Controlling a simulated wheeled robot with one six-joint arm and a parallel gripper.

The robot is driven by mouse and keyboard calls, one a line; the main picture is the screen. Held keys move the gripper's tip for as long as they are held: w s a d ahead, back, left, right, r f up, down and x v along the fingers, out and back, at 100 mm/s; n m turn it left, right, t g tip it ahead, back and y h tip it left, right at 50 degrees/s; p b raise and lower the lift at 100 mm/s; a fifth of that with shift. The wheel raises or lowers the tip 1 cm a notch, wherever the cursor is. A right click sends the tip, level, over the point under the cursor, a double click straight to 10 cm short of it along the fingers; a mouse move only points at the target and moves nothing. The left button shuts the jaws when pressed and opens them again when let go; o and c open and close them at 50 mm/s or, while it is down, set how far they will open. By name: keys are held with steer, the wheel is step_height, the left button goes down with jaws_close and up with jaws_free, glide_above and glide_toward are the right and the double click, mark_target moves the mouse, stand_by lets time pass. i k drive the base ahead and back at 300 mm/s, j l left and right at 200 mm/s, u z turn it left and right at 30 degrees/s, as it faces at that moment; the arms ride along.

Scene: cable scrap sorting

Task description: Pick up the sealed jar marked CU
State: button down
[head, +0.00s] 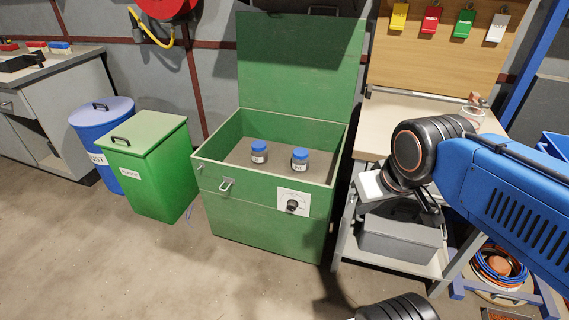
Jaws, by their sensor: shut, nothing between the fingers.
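Two small dark jars with blue lids and white labels stand upright inside an open green chest (262,205). One jar (259,158) is on the left and the other jar (300,165) is on the right, with a gap between them. Both lids are on. The label writing is too small to read, so I cannot tell which jar is marked CU. My gripper (431,212) is dark, partly hidden by my arm, to the right of the chest and apart from both jars. It is shut and empty.
The chest's lid (300,65) stands raised at the back. A green bin (150,170) and a blue bin (110,150) stand left of it. A workbench (400,115) with a grey box (395,240) on its lower shelf is close on the right. The floor in front is mostly clear.

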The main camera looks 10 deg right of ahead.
mark_target(258, 151)
steer(key=i+j, duration=1.3)
steer(key=j+u, duration=0.05)
